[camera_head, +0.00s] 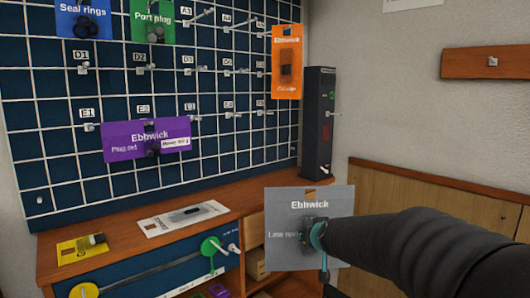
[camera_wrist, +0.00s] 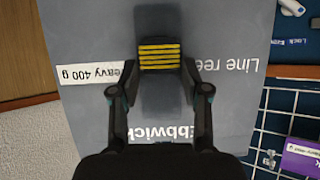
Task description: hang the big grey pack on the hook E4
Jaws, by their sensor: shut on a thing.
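The big grey pack (camera_head: 290,208), marked Ebbwick, is held upright in front of the bench, right of the grid panel. My gripper (camera_head: 318,236) is shut on it at its middle and partly covers it. In the wrist view the grey pack (camera_wrist: 225,108) fills much of the picture, its print upside down and a white "Heavy 400 g" label at its left. The fingers (camera_wrist: 163,70) close on the dark, yellow-striped part at its centre. Hook E4 (camera_head: 231,115) is in the panel's bottom row, right of E3, and looks empty. The pack is clear of it.
A purple pack (camera_head: 120,146) hangs at E2, left of E4. An orange pack (camera_head: 287,88) is at the right edge of the grid panel (camera_head: 60,180). A dark upright box (camera_head: 319,122) stands right of it. A white pack (camera_head: 165,222) and a yellow one (camera_head: 70,252) lie on the bench.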

